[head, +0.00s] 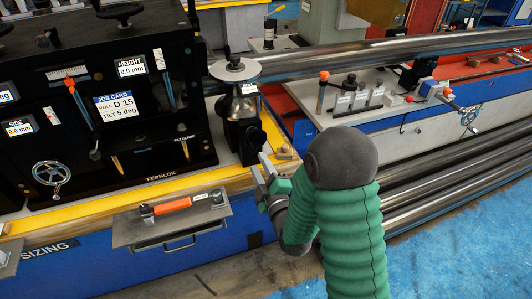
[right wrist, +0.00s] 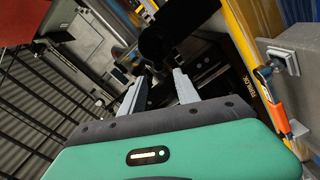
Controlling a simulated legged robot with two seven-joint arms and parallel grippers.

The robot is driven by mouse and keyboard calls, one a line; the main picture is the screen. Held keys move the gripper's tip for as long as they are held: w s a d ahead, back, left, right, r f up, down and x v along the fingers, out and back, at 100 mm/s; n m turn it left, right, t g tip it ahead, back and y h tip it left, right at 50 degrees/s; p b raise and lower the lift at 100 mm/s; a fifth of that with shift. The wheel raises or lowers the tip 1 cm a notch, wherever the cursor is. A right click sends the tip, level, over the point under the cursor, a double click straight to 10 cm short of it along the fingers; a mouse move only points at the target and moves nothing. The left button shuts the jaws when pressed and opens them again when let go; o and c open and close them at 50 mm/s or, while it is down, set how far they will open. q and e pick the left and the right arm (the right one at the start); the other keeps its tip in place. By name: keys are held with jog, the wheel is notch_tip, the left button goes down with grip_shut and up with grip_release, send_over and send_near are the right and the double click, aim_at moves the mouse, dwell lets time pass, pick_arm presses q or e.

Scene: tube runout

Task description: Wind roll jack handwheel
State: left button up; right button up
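A black jack stand (head: 243,135) with a metal roll stands on the yellow-edged bench, right of the black panel. A flat grey disc-shaped handwheel (head: 235,69) sits level on top of it, with a small knob. My right gripper (head: 262,170) is in front of and below the stand, apart from the handwheel. Its two grey fingers are spread with nothing between them, as the right wrist view (right wrist: 160,92) also shows. Dark parts lie beyond the fingertips there; I cannot tell them apart clearly. My left gripper is not in view.
The black panel (head: 140,150) has a spoked handwheel (head: 51,174), a job card (head: 119,106) and levers. A long steel tube (head: 360,55) runs behind.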

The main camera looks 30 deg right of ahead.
aim_at(254, 151)
jog(key=b+x, duration=0.1)
jog(key=x, duration=0.6)
jog(key=shift+s+d+b, duration=0.1)
jog(key=shift+d+b, duration=0.05)
jog(key=shift+b, duration=0.2)
jog(key=shift+f, duration=0.1)
jog(key=shift+d, duration=0.1)
jog(key=shift+d, duration=0.1)
grip_shut()
